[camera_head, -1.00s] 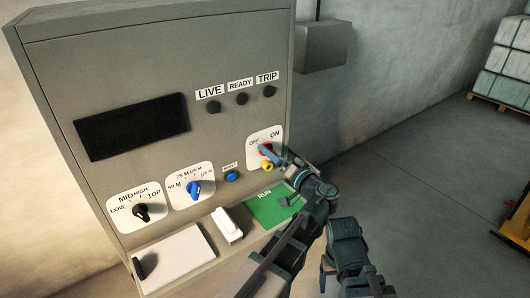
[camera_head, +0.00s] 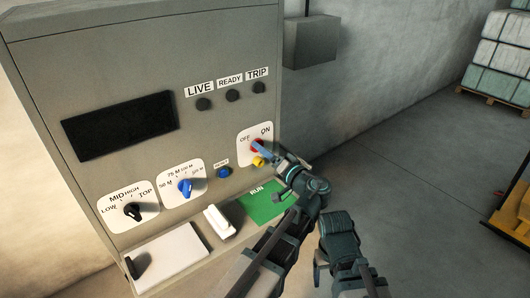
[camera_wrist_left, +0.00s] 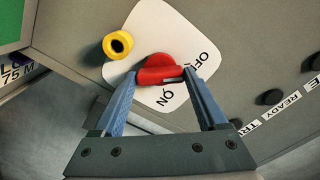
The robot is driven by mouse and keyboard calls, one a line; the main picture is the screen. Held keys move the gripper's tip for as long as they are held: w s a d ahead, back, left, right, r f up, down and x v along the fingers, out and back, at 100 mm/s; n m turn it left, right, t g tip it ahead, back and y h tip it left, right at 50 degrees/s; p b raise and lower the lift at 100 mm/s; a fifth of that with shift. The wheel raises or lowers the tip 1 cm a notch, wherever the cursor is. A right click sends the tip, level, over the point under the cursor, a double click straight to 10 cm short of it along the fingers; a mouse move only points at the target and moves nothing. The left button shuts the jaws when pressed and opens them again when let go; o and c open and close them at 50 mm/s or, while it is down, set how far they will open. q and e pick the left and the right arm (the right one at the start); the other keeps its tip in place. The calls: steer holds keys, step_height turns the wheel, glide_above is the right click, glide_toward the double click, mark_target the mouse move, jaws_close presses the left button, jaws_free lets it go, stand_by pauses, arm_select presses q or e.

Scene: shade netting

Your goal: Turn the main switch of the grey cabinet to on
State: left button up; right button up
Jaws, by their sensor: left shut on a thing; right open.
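The grey cabinet (camera_head: 130,60) has a red main switch (camera_head: 257,145) on a white plate marked OFF and ON. In the left wrist view the red switch (camera_wrist_left: 158,66) sits between my blue fingers. My left gripper (camera_head: 264,151) is shut on this switch; it also fills the left wrist view (camera_wrist_left: 163,85). The fingers hide part of the knob, and I cannot tell exactly which mark it points to. My right gripper (camera_head: 319,272) is low in the head view, away from the cabinet; its fingers are hard to make out.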

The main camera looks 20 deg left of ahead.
arm_select(q)
steer(key=shift+m, duration=8.5)
steer(key=shift+f, duration=0.1)
steer(key=o, duration=1.3)
steer(key=shift+d, duration=0.1)
